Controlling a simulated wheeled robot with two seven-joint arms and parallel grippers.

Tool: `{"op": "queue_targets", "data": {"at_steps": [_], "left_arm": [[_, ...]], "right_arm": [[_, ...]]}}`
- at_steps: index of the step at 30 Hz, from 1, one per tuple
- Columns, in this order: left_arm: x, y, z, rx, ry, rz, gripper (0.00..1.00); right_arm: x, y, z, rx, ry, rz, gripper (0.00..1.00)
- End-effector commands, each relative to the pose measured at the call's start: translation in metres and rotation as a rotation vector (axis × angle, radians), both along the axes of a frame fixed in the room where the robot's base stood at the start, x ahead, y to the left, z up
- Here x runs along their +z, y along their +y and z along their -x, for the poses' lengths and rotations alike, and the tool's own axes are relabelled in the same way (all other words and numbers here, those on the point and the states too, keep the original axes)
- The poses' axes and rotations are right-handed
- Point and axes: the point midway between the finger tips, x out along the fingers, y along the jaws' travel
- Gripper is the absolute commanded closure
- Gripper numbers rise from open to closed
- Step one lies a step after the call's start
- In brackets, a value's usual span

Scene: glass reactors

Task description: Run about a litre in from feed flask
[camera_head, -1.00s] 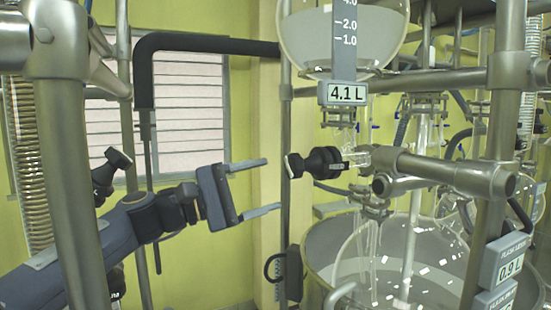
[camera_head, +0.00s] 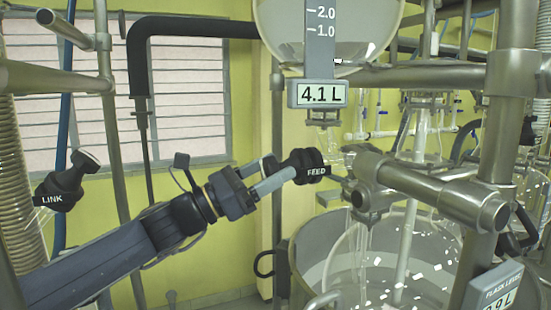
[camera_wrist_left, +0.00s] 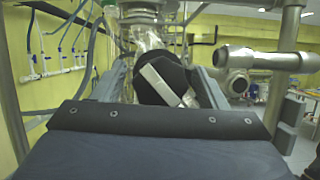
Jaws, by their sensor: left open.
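The feed flask (camera_head: 345,25) is a clear round glass vessel at the top of the head view, with a level scale and a display (camera_head: 318,94) reading 4.1 L. Below it is the black valve knob labelled FEED (camera_head: 306,165). My left gripper (camera_head: 271,174) is open, its fingers reaching to either side of the knob. In the left wrist view the dark knob with a pale stripe (camera_wrist_left: 168,84) sits between the two fingers. I cannot tell whether they touch it. The large glass reactor vessel (camera_head: 385,265) stands below. My right gripper is not in view.
A black knob labelled LINK (camera_head: 62,187) is at the left. Metal frame posts and a horizontal clamp arm (camera_head: 430,190) stand close around the FEED knob. A flask level display (camera_head: 492,290) at the lower right is partly cut off.

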Motion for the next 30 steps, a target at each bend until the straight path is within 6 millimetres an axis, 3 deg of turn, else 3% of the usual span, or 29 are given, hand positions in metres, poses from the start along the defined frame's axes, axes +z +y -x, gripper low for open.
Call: {"op": "queue_targets", "data": {"at_steps": [12, 23, 30], "left_arm": [[0.0043, -0.0107, -0.0044, 0.002, -0.002, -0.002, 0.33], [0.0043, -0.0106, -0.0043, 0.002, -0.002, -0.002, 0.78], [0.0042, -0.0106, -0.0043, 0.002, -0.020, -0.009, 0.78]], "right_arm": [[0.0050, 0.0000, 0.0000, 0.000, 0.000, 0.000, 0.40], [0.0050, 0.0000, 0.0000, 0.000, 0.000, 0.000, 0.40], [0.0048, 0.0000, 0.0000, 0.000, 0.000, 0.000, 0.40]]}}
